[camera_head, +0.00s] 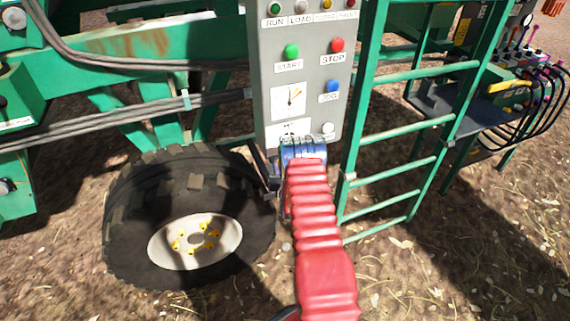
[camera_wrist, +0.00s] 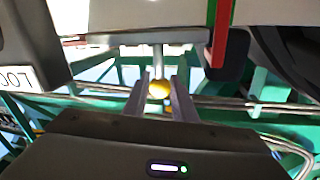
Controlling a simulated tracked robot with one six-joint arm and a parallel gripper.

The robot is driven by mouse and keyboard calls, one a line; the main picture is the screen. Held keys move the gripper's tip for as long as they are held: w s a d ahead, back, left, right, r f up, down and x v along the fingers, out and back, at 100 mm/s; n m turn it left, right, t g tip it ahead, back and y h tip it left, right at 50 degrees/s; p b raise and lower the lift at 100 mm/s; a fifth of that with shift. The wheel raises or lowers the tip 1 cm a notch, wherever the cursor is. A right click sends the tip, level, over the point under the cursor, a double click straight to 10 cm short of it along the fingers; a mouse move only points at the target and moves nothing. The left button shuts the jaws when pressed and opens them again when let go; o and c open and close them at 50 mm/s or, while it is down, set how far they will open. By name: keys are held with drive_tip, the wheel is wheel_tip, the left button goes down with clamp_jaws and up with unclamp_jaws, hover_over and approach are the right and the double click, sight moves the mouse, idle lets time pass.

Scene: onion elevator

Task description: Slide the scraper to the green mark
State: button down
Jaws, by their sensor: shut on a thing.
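In the wrist view my gripper (camera_wrist: 160,92) has its two grey fingers on either side of a yellow ball knob (camera_wrist: 160,87), shut on it. A short pale rod (camera_wrist: 157,60) runs from the knob up to a grey bar (camera_wrist: 140,38). I take the knob and rod to be the scraper's handle; the scraper itself cannot be made out clearly. A red and green strip (camera_wrist: 221,32) stands to the right of the knob; I cannot tell whether its green part is the mark. In the head view my red-sleeved arm hides the fingers and the knob.
In the head view a grey control box (camera_head: 305,75) with buttons is just beyond my arm's end. A large tyre (camera_head: 130,215) is at left, a green ladder (camera_head: 405,130) close at right. A lever bank (camera_head: 515,75) is at far right. Bare ground lies below.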

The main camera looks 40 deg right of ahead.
drive_tip(key=c, duration=1.5)
unclamp_jaws()
drive_tip(key=shift+o, duration=0.2)
drive_tip(key=v, duration=1.4)
drive_tip(key=shift+f, duration=0.15)
drive_tip(key=shift+w+d, duration=0.1)
